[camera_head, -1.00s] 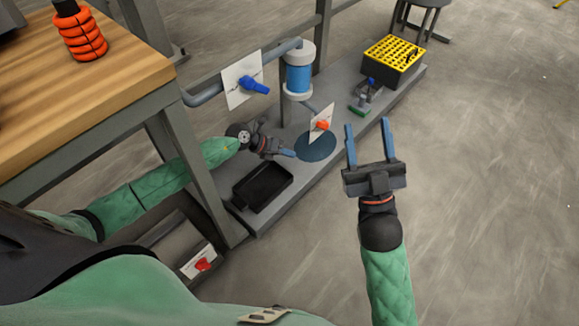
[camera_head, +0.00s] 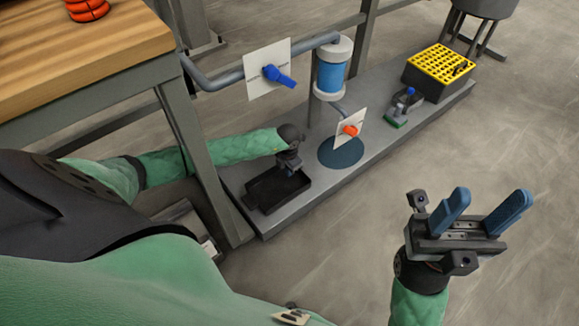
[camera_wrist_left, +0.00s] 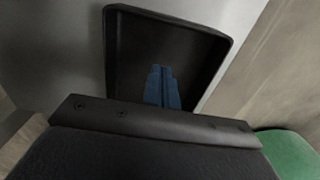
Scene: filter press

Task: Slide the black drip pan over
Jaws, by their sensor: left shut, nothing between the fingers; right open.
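The black drip pan (camera_head: 268,200) is a shallow rectangular tray lying on the near left end of the grey platform. It also shows in the left wrist view (camera_wrist_left: 122,60). My left gripper (camera_head: 288,170) is over the pan, pointing down. In the left wrist view its blue fingers (camera_wrist_left: 162,88) are shut together with nothing between them, in front of the pan's inside. Whether the fingertips touch the pan cannot be told. My right gripper (camera_head: 480,215) is open and empty, over the floor at the right, well away from the pan.
A dark blue round patch (camera_head: 341,152) lies on the platform (camera_head: 385,155) under the orange-handled valve (camera_head: 350,130). A blue-handled valve (camera_head: 275,74) and a blue filter housing (camera_head: 331,72) stand behind. A yellow-topped black crate (camera_head: 437,75) sits at the far end. A bench leg stands left of the pan.

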